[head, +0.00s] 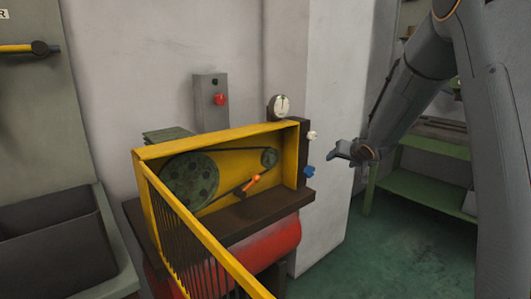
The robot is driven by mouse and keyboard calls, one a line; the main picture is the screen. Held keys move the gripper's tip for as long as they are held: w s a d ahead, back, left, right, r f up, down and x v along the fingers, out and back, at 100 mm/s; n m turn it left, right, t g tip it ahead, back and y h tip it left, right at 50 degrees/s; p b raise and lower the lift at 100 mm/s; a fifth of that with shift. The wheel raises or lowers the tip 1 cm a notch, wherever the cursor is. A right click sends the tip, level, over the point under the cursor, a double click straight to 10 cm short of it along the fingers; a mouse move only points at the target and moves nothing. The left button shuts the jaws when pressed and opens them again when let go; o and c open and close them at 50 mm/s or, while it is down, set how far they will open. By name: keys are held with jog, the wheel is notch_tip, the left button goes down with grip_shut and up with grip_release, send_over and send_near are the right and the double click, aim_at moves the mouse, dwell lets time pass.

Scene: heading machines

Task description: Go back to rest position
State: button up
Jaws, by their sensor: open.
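My gripper (342,154) is at the end of my arm, which reaches in from the right side of the head view. It is open and I see nothing held in it. It hangs in the air to the right of a yellow-framed machine (215,143). A blue knob (309,171) and a white knob (312,135) on the machine's right side lie just left of the gripper in the picture. I cannot tell the exact distance between them in depth.
The machine's yellow barred guard (205,240) swings open toward me. An orange handle (252,183) shows inside. A red tank (262,252) is below. A grey box with a red button (220,99) stands behind. A green bench (425,185) is at right; green floor (370,255) is clear.

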jog(key=s+a+f+n+g+p, duration=0.1)
jog(key=s+g, duration=0.3)
jog(key=s, duration=1.1)
jog(key=s+a+f+n+g+p, duration=0.1)
jog(key=s+a+f+g+p, duration=0.1)
jog(key=s, duration=1.4)
jog(key=s+a+f+g+p, duration=0.1)
jog(key=s+a+g, duration=0.4)
jog(key=s, duration=1.1)
jog(key=shift+s+f+n+g+h, duration=0.15)
jog(key=shift+f+n+g+h, duration=0.2)
jog(key=shift+f, duration=0.5)
